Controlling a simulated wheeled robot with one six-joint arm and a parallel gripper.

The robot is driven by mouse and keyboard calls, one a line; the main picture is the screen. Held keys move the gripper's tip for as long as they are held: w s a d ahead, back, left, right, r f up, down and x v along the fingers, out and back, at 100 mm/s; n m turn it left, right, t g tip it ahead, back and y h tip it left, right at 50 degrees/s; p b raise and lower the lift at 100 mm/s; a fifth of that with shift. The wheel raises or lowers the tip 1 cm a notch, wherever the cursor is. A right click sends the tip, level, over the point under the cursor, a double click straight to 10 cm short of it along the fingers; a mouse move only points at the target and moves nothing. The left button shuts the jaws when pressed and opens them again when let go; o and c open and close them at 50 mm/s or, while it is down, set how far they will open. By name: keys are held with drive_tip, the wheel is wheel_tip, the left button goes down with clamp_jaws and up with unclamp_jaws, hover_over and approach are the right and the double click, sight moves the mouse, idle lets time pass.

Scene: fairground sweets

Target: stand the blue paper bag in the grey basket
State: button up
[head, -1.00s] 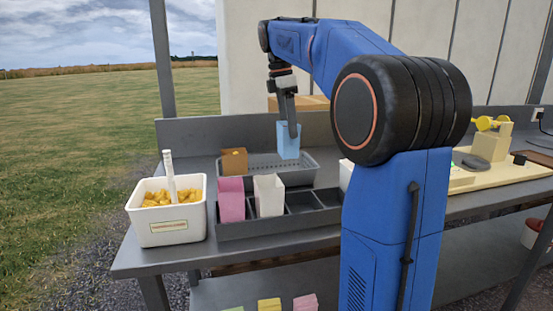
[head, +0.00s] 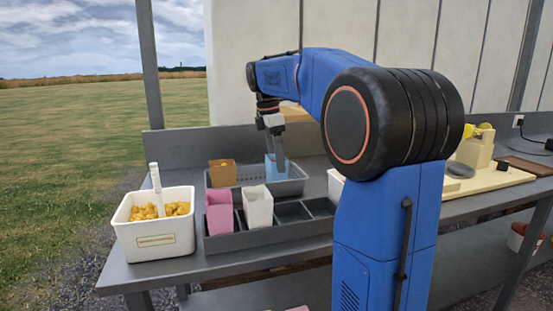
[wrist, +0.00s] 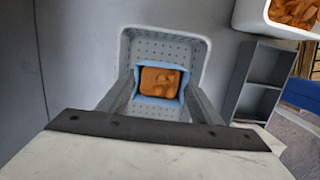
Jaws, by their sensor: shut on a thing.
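The blue paper bag (head: 278,167) stands upright inside the grey basket (head: 297,186), toward its right part in the head view. My gripper (head: 278,165) is shut on the bag from above. In the wrist view, fingers lie on both sides of the bag (wrist: 160,98), which holds orange-brown pieces. The basket's perforated floor (wrist: 165,48) shows around it. Whether the bag's base touches that floor is hidden.
A brown bag (head: 222,174) stands at the basket's left end. In front, a dark compartment tray (head: 270,235) holds a pink bag (head: 219,212) and a white bag (head: 257,206). A white tub (head: 155,240) with a scoop stands left. A white container (wrist: 248,17) stands beyond the tray.

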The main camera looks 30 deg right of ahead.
drive_tip(key=o, duration=1.3)
drive_tip(key=r, duration=0.4)
drive_tip(key=a+r, duration=0.1)
drive_tip(key=r, duration=0.7)
drive_tip(key=shift+w+a, duration=0.25)
drive_tip(key=shift+a, duration=0.1)
drive_tip(key=shift+s, duration=0.1)
